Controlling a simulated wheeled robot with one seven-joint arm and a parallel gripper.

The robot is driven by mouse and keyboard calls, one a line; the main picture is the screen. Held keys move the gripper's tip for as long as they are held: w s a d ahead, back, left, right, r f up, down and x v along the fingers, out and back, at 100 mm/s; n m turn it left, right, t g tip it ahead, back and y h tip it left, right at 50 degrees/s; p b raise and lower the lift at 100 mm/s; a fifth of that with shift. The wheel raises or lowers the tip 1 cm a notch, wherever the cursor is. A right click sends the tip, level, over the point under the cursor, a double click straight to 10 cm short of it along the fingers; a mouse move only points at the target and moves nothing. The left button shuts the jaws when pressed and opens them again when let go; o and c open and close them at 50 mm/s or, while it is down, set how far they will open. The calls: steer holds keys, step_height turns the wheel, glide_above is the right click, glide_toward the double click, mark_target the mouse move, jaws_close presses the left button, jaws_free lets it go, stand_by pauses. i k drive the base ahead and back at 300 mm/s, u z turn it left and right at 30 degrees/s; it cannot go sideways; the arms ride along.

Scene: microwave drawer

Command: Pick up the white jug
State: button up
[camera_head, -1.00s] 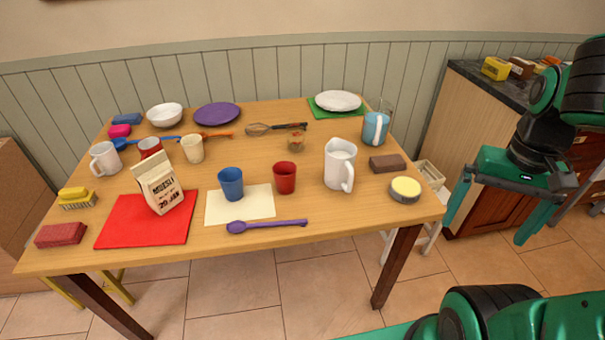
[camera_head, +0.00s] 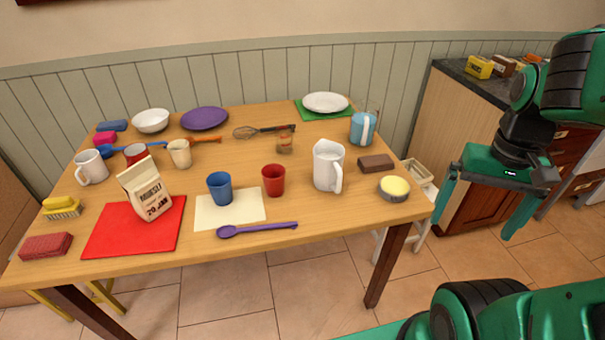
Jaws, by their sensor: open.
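The white jug (camera_head: 326,166) stands upright on the right part of the wooden table, with its handle towards the front right. My gripper (camera_head: 474,219) is to the right of the table, past its right edge, and apart from the jug. Its two green fingers point down and are spread wide, with nothing between them. Nothing hides the jug.
Near the jug are a red cup (camera_head: 273,180), a brown block (camera_head: 376,163), a round yellow-topped tin (camera_head: 394,188) and a light blue jug (camera_head: 362,128). A purple spoon (camera_head: 257,229) lies at the front edge. A dark-topped counter (camera_head: 470,80) stands behind my arm.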

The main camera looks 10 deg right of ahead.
mark_target(328, 156)
steer(key=u, duration=2)
steer(key=i, duration=0.75)
steer(key=z, duration=2.05)
